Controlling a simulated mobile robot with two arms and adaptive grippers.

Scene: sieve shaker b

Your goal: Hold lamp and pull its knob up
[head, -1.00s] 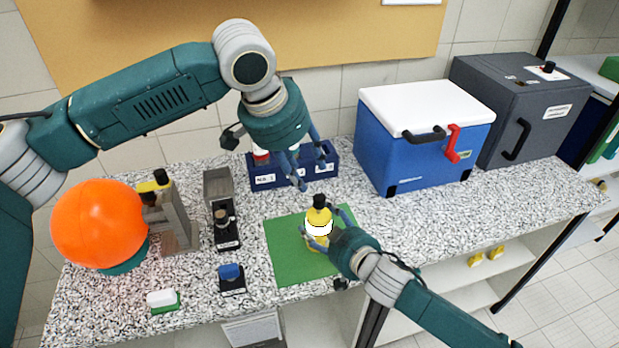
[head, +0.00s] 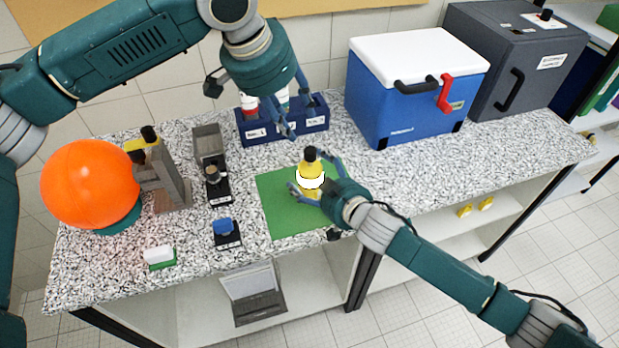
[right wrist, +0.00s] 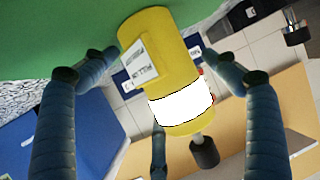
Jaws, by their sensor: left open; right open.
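The lamp (head: 311,187) is a yellow cylinder with a white band, upright on a green mat (head: 283,221). Its black knob (head: 310,154) is on top; the right wrist view shows the knob (right wrist: 204,152) on a thin pale stem. My right gripper (head: 314,178) is open, its fingers spread around the lamp's body. In the right wrist view the lamp (right wrist: 160,60) lies between the fingers, with visible gaps beside it. My left gripper (head: 288,118) is open and empty, pointing down behind and left of the lamp, above and apart from the knob.
A blue rack (head: 312,124) with bottles stands behind my left gripper. A blue cooler box (head: 395,112) and a dark grey box (head: 530,70) stand at the right. An orange ball (head: 90,185) and small devices are at the left. The counter front right of the cooler is clear.

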